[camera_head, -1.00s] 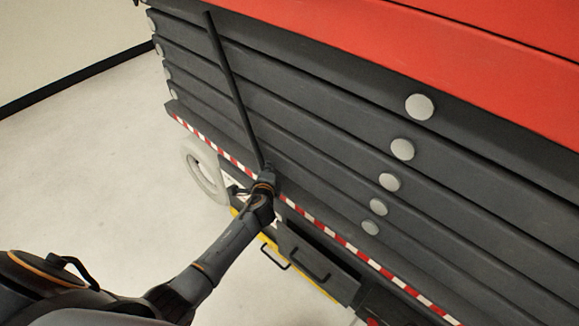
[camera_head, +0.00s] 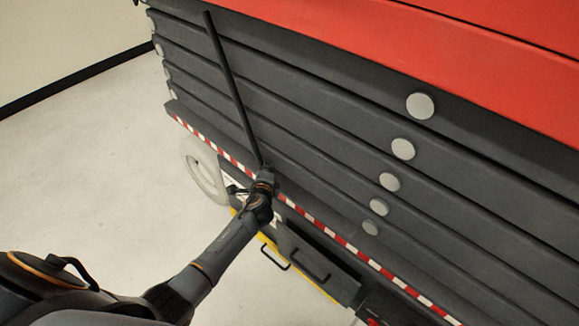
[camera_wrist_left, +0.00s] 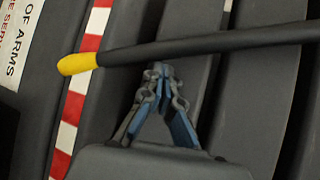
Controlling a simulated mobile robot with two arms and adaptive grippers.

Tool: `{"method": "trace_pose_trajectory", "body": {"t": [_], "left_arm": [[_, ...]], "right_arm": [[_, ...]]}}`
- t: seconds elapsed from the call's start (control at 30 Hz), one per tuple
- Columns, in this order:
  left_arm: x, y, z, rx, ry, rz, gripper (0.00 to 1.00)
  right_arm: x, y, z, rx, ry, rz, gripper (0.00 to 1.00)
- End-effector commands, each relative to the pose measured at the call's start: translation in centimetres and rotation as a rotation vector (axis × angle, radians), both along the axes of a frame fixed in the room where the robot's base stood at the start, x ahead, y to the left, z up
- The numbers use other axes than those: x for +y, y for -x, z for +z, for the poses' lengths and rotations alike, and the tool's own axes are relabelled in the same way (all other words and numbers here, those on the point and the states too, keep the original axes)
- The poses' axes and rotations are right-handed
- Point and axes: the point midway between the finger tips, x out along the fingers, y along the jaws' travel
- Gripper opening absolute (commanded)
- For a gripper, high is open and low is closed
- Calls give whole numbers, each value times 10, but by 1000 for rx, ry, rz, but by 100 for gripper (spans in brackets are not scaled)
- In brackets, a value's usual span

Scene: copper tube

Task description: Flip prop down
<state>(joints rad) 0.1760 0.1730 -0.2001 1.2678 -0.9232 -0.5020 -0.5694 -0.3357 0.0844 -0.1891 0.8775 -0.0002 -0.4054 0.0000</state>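The prop is a long thin black bar (camera_head: 232,90) that slants down across the dark stacked beams of the lift in the head view. In the left wrist view the bar (camera_wrist_left: 210,46) crosses the top and ends in a yellow tip (camera_wrist_left: 77,64). My left gripper (camera_head: 267,172) is at the bar's lower end. In the left wrist view its fingertips (camera_wrist_left: 158,72) are together, just below the bar and a little inward of the yellow tip. I see nothing between them; whether they touch the bar I cannot tell. My right gripper is not in view.
A red and white striped edge (camera_head: 330,233) runs below the beams (camera_head: 320,120). A red body (camera_head: 450,50) is above. A pale wheel (camera_head: 203,170) and dark boxes with handles (camera_head: 310,262) are below. The floor (camera_head: 90,170) at left is clear.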

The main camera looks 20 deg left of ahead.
Motion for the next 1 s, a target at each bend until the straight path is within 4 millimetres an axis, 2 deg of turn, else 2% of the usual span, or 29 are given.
{"method": "trace_pose_trajectory", "body": {"t": [1.0], "left_arm": [[6,-1,-5,3,-1,3,0]], "right_arm": [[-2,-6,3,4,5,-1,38]]}}
